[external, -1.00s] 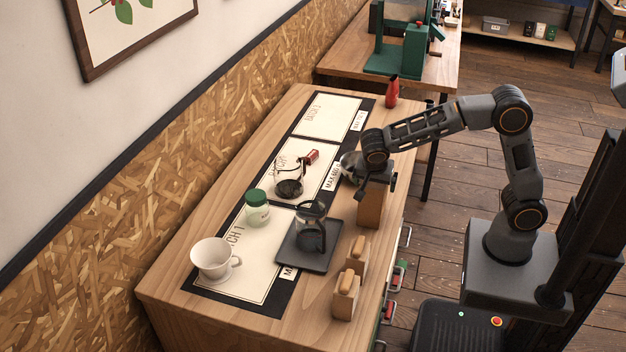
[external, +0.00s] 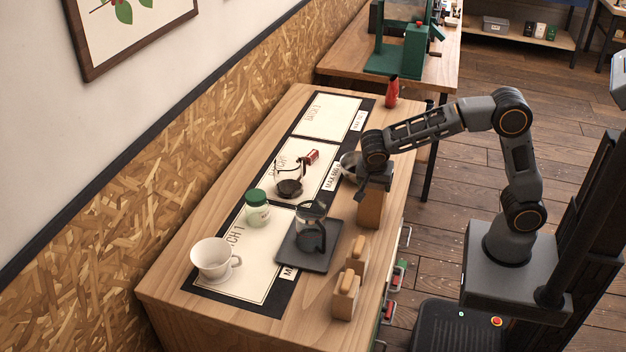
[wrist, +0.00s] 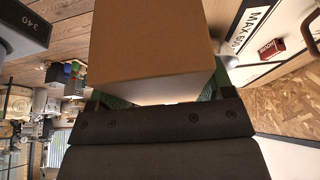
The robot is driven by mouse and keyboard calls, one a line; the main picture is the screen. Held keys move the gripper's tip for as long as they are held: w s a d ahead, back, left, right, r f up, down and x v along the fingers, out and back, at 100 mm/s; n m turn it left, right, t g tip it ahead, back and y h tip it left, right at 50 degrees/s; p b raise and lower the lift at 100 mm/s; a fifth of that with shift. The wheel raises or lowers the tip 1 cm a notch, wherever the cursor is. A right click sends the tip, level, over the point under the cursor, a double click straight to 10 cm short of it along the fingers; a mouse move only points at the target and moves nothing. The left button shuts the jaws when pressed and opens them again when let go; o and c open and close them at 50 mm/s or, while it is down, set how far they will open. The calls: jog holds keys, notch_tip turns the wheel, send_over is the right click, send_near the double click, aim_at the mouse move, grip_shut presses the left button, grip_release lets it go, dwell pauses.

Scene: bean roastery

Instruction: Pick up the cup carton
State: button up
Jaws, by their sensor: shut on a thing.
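The cup carton (external: 370,210) is a plain brown box standing upright near the right edge of the wooden counter. It fills the upper middle of the wrist view (wrist: 150,45). My gripper (external: 375,182) is over the carton's top, shut on it. In the wrist view, green finger pads show at both sides of the carton, and my gripper (wrist: 160,97) hides its near end. I see no clear gap opening between carton and counter in the external view.
A glass vessel (external: 349,165) stands close beside my gripper. A dark tray (external: 318,262) with a glass carafe, wooden blocks (external: 345,296), a green-lidded jar (external: 257,212) and a white cup (external: 212,260) stand nearer the camera. A red bottle (external: 392,92) is at the far end.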

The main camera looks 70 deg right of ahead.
jog(key=c, duration=0.7)
jog(key=shift+r, duration=0.1)
